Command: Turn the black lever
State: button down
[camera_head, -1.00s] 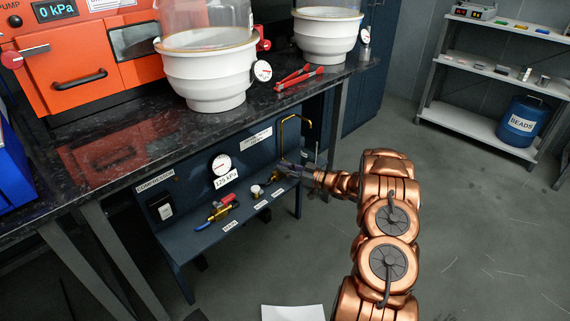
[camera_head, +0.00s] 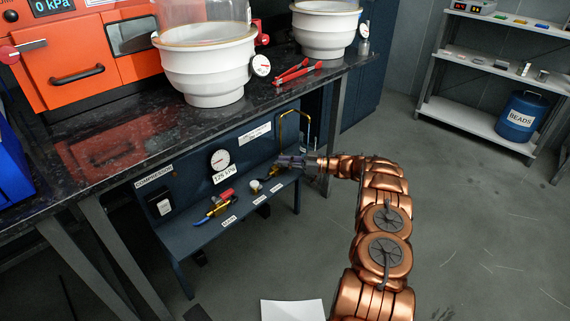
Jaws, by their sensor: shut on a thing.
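My gripper (camera_head: 284,161) is at the right end of the blue-grey compressor panel (camera_head: 185,180), under the bench. Its dark fingers point left and are shut at a brass valve fitting (camera_head: 272,173). The black lever is hidden by the fingers, and its angle cannot be made out. To the left on the same panel are a red-handled valve (camera_head: 227,193) with a blue hose end (camera_head: 200,222), a small white knob (camera_head: 255,185), a round gauge (camera_head: 219,160) and a black switch (camera_head: 164,207).
The black bench top (camera_head: 130,130) overhangs the panel and carries white vessels (camera_head: 207,75), red tongs (camera_head: 297,71) and an orange oven (camera_head: 75,60). A bent brass pipe (camera_head: 297,113) rises behind my gripper. The floor (camera_head: 470,220) at right is clear.

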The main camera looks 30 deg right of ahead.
jog(key=shift+w+d+f+n+g+y+b, duration=0.1)
jog(key=shift+w+d+n+g+y+b, duration=0.05)
jog(key=shift+n+g+y+b, duration=0.7)
jog(key=shift+r+g+b, duration=0.2)
jog(key=shift+g+b, duration=0.05)
jog(key=shift+b, duration=0.3)
jog(key=c, duration=1)
grip_release()
jog(key=shift+c, duration=0.2)
jog(key=shift+r, duration=4.95)
